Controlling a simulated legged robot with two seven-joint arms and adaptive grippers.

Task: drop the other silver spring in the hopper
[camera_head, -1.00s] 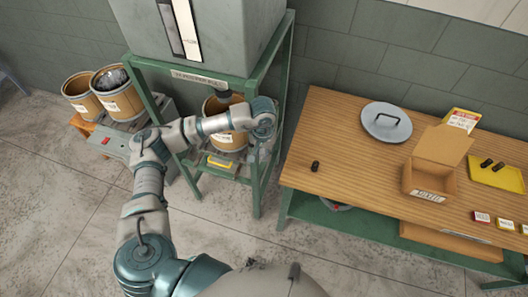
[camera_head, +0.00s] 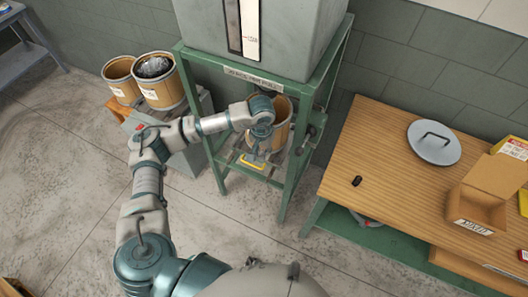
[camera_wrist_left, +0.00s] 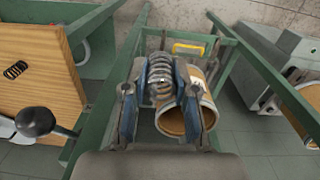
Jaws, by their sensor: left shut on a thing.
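My left gripper (camera_head: 257,148) is in front of the green stand's lower opening, pointing down. In the left wrist view its fingers (camera_wrist_left: 160,88) are shut on a silver spring (camera_wrist_left: 160,70), which lies between the blue pads. The spring is hidden or too small to tell in the head view. An open tan drum (camera_head: 281,112) stands inside the stand behind the gripper; it also shows in the left wrist view (camera_wrist_left: 172,124), partly behind the fingers. A big grey container (camera_head: 300,30) with a clear window tops the stand. I cannot tell which part is the hopper. My right gripper is out of view.
The green stand's posts (camera_head: 298,178) are close to the gripper. A yellow item (camera_head: 252,164) is low on the stand. Two drums (camera_head: 160,84) stand at left. The wooden table (camera_head: 392,150) at right holds a black spring (camera_head: 357,181), a grey lid (camera_head: 434,143) and an open box (camera_head: 482,205).

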